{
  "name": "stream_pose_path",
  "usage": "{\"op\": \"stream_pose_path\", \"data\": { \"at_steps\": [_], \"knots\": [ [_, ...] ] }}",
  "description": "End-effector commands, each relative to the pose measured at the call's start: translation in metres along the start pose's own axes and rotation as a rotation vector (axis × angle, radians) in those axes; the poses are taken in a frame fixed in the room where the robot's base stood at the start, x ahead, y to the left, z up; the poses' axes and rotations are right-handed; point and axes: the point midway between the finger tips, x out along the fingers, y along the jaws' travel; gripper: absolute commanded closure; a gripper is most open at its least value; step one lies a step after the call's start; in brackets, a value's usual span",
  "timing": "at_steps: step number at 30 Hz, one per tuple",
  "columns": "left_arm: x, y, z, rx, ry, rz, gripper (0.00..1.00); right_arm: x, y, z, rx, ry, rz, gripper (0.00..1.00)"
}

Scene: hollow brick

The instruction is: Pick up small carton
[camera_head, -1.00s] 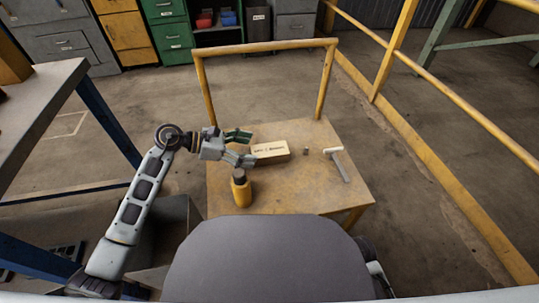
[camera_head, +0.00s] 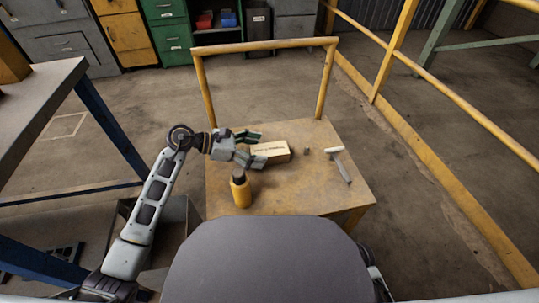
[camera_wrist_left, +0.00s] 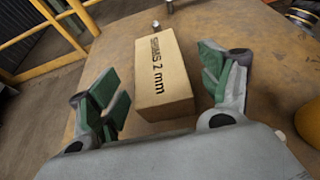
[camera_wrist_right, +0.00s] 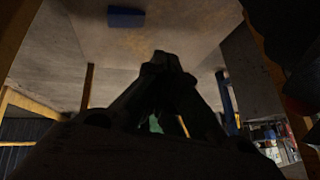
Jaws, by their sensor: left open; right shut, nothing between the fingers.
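The small carton (camera_head: 272,151) is a tan box with dark lettering, lying on the yellow-brown cart top (camera_head: 300,198). In the left wrist view the carton (camera_wrist_left: 162,75) lies ahead, between and slightly beyond the green fingertips. My left gripper (camera_head: 260,148) is open at the carton's left end, and it also shows in the left wrist view (camera_wrist_left: 163,85). The fingers do not appear to press on the carton. My right gripper (camera_wrist_right: 160,62) is dark and shut with nothing in it; it shows only in the right wrist view.
A yellow bottle with a dark cap (camera_head: 240,190) stands close in front of my left gripper. A small metal piece (camera_head: 307,151) and a hammer-like tool (camera_head: 340,163) lie right of the carton. The cart's yellow handle (camera_head: 265,47) rises at the back.

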Motion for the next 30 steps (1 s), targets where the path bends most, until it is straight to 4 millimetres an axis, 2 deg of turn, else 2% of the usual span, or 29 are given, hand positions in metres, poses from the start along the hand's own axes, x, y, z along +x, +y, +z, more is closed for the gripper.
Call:
{"op": "stream_pose_path", "data": {
  "at_steps": [4,12,29,30],
  "knots": [
    [0.012,0.001,-0.002,-0.001,-0.002,-0.001,0.21,0.012,0.002,0.009,0.010,0.009,-0.005,1.00],
    [0.030,0.001,-0.001,0.000,-0.001,-0.001,0.21,0.024,0.003,0.028,0.029,0.015,-0.014,1.00],
    [0.033,0.001,-0.001,0.000,0.000,-0.001,0.21,0.024,0.003,0.024,0.029,0.026,-0.014,1.00],
    [0.033,0.001,-0.001,0.000,0.000,-0.001,0.24,0.024,0.003,0.023,0.028,0.027,-0.014,1.00]
  ]
}}
